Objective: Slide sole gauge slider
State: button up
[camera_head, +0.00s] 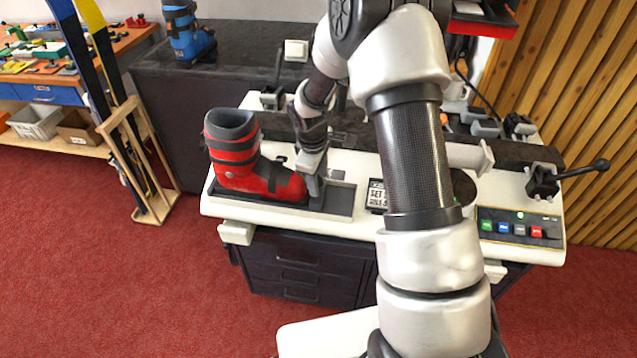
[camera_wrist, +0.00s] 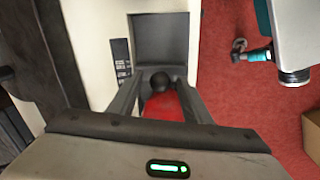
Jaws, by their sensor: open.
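The red ski boot (camera_head: 232,160) stands on a dark recessed plate (camera_head: 341,202) on the white bench, toe pointing right. My gripper (camera_head: 316,190) is lowered at the boot's toe and hides much of what is there. In the wrist view, my gripper (camera_wrist: 158,92) is open, with one finger on each side of a round black knob (camera_wrist: 160,80). The knob looks like part of the sole gauge slider and sits in front of the red toe. I cannot tell whether either finger touches it. The dark plate also shows beyond the knob (camera_wrist: 162,38).
A label reading "SET" (camera_head: 376,195) lies right of the plate. A button panel (camera_head: 519,228) and a crank handle (camera_head: 585,172) are at the bench's right end. A ski rack (camera_head: 150,170) stands left. A blue boot (camera_head: 187,32) stands on the dark counter behind.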

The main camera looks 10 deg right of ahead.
jog(key=shift+w+d+f, duration=0.1)
jog(key=shift+w+f, duration=0.05)
jog(key=shift+f, duration=0.85)
grip_shut()
jog(key=s+d, duration=0.1)
jog(key=d, duration=0.1)
jog(key=s+d, duration=0.1)
jog(key=d, duration=0.2)
jog(key=s+d, duration=0.1)
jog(key=d, duration=0.1)
jog(key=shift+d, duration=0.25)
grip_release()
jog(key=shift+s+d, duration=0.1)
